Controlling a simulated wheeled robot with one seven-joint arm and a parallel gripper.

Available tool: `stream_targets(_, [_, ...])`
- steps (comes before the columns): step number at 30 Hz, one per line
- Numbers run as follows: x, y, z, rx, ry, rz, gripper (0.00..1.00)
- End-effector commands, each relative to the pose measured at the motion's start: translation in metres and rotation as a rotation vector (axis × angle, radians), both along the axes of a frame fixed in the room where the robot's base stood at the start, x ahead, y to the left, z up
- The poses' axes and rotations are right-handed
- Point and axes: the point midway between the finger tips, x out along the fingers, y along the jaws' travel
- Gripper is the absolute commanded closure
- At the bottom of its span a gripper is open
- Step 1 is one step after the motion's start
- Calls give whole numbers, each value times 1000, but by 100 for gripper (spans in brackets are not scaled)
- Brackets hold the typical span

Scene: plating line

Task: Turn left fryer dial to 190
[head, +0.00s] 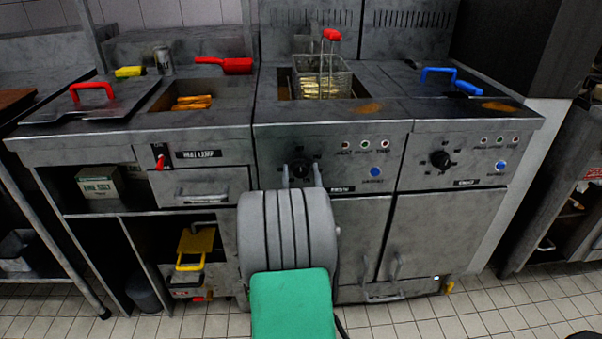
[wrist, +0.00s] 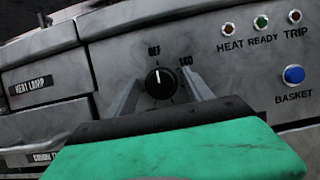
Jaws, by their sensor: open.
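The left fryer dial (wrist: 160,83) is a round black knob with a white pointer line, seen in the wrist view. The pointer stands about straight up, near the "OFF" mark; a number mark sits to its upper right. In the head view the dial (head: 300,170) shows on the left fryer's front panel, partly behind my arm. My gripper (wrist: 160,90) is open, with one finger on each side of the dial. I cannot tell whether the fingers touch it. The gripper also shows in the head view (head: 302,178). The lower part of the dial's scale is hidden.
The panel carries HEAT, READY and TRIP lamps (wrist: 260,22) and a blue basket button (wrist: 294,74) to the right. A fry basket (head: 322,80) with a red handle stands in the left fryer. The right fryer has its own dial (head: 440,160). A heat lamp switch (head: 159,162) lies left.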

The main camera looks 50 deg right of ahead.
Motion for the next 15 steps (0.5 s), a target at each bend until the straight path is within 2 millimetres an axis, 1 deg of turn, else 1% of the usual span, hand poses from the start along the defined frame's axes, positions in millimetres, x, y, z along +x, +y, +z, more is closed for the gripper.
stream_targets(2, [0,0,0,0,0,0,41])
stream_targets(15, [0,0,0,1,-1,0,77])
